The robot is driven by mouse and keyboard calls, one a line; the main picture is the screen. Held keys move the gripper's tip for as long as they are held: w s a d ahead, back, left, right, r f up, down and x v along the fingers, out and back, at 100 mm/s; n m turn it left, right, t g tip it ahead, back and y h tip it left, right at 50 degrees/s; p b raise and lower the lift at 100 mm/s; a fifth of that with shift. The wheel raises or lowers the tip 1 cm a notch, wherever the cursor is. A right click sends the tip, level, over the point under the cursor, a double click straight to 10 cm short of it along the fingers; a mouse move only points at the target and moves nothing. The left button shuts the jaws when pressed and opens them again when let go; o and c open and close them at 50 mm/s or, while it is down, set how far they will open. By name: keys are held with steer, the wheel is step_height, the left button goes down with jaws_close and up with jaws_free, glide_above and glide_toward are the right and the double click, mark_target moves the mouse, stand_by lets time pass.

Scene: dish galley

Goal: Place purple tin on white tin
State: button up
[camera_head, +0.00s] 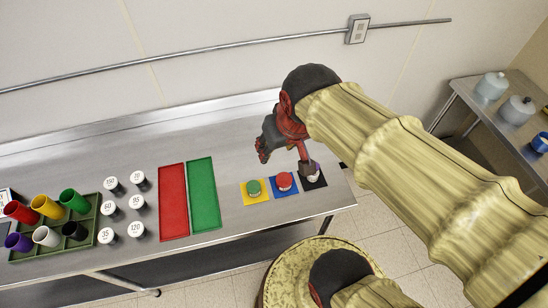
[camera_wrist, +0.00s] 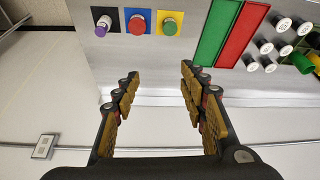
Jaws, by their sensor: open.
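The purple tin (camera_head: 19,243) stands in the near left part of a green compartment tray (camera_head: 96,222) at the left of the steel counter in the head view. The white tin (camera_head: 46,237) stands in the compartment beside it, to its right. The two tins are apart. My gripper (camera_head: 284,162) hangs over the right part of the counter, far from both tins. In the wrist view my gripper (camera_wrist: 160,72) shows its fingers wide apart with nothing between them. I cannot make out the two tins in the wrist view.
Red, yellow, green and black tins share the tray. Several white-topped numbered canisters (camera_head: 136,230) stand right of it. A red panel (camera_head: 173,200) and a green panel (camera_head: 203,195) lie mid-counter. Coloured round pieces sit on yellow, blue and black squares beyond. A wall borders the counter's back.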

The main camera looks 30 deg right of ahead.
steer(key=shift+n+t, duration=0.5)
steer(key=shift+n, duration=0.4)
steer(key=s+a, duration=0.1)
steer(key=s+a+r, duration=0.2)
steer(key=shift+s+a, duration=0.2)
steer(key=shift+s, duration=0.15)
step_height(320, 180, down, 11)
steer(key=b, duration=1)
steer(key=shift+b, duration=0.35)
